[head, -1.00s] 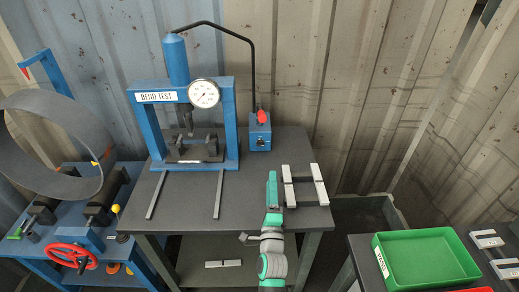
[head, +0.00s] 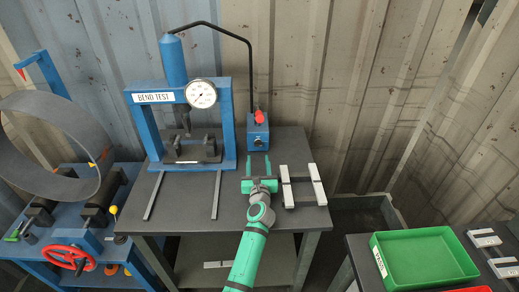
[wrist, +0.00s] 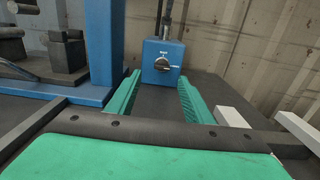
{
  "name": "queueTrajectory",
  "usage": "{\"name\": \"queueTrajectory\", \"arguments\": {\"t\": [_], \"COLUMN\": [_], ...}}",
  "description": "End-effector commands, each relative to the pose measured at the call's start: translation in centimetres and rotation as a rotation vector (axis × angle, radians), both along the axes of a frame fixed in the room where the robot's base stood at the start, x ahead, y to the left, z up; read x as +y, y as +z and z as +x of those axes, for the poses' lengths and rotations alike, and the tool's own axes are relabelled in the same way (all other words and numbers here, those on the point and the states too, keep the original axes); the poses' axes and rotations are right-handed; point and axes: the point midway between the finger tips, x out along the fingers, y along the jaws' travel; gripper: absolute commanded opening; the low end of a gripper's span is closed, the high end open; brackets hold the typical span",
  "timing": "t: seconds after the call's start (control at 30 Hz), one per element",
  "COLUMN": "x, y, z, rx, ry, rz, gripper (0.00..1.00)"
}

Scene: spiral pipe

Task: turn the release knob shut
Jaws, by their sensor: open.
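The release knob (wrist: 162,64) is a small dark knob with a light pointer mark on the front of the blue pump box (wrist: 172,78). In the head view the knob (head: 259,142) shows low on the box (head: 256,126), below a red-topped lever. The knob's pointer aims towards the right in the wrist view, at small lettering too small to read. My gripper (head: 258,163) is open, with its green fingers pointing at the box. In the wrist view my gripper (wrist: 155,95) has nothing between its fingers, and the knob sits beyond the tips, roughly centred in the gap.
The blue bend test press (head: 228,120) with a dial gauge stands left of the box. Two pale bars (head: 287,187) joined by crosspieces lie right of my gripper. A black hose runs from the press to the box. Grey rails lie on the table's front left.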

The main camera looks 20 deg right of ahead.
Motion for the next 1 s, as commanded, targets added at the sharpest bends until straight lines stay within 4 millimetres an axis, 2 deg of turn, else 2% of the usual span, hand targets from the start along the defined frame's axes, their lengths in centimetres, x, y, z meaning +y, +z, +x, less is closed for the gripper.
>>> {"name": "queueTrajectory", "arguments": {"t": [0.2,0.5,0.7,1.0], "x": [-1.7,-2.8,-3.0,-3.0], "y": [0.1,0.0,0.0,0.0], "z": [3.0,6.7,7.8,7.9], "rx": [0.0,0.001,0.001,0.001], "ry": [-0.01,-0.009,-0.008,-0.008], "rz": [-0.001,-0.002,-0.004,-0.004], "gripper": [0.47,0.47,0.47,0.47]}}
